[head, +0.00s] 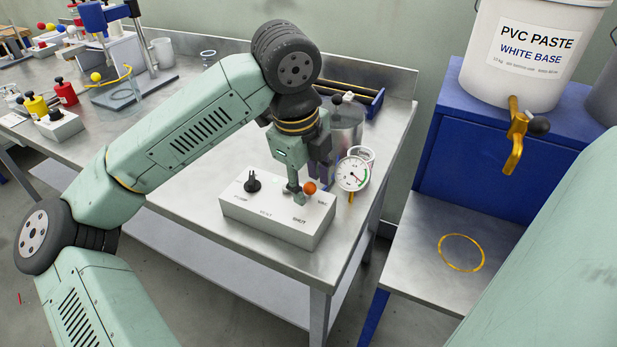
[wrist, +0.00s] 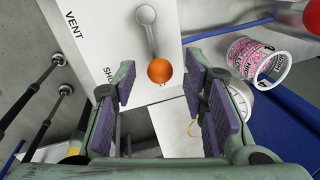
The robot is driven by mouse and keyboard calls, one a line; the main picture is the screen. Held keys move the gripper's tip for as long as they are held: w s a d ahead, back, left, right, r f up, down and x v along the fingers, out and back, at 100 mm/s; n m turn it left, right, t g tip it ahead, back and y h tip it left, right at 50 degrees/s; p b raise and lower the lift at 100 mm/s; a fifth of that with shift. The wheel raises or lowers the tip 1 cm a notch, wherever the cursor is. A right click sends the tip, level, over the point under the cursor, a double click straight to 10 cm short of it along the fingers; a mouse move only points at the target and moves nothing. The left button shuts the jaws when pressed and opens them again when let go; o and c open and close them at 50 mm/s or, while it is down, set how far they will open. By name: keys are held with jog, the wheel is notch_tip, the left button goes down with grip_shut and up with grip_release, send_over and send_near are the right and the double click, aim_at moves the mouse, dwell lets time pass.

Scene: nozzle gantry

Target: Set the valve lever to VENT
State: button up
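A white valve box (head: 270,222) stands on the bench's front right corner. Its lever ends in an orange ball (head: 310,187); the ball also shows in the wrist view (wrist: 160,71), with the grey lever arm (wrist: 148,35) running up to its pivot. The SHUT label (wrist: 107,75) lies left of the ball and the VENT label (wrist: 73,24) lies farther up-left. My gripper (head: 298,193) is over the box; in the wrist view its fingers (wrist: 160,78) are spread on either side of the ball, with gaps on both sides.
A black knob (head: 252,182) stands on the box's left part. A round gauge (head: 352,174) stands close right of my gripper. Bare bench lies left of the box. A paste bucket (head: 530,50) stands at right.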

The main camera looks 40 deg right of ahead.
jog(key=shift+c, duration=0.2)
grip_shut()
dwell(0.3)
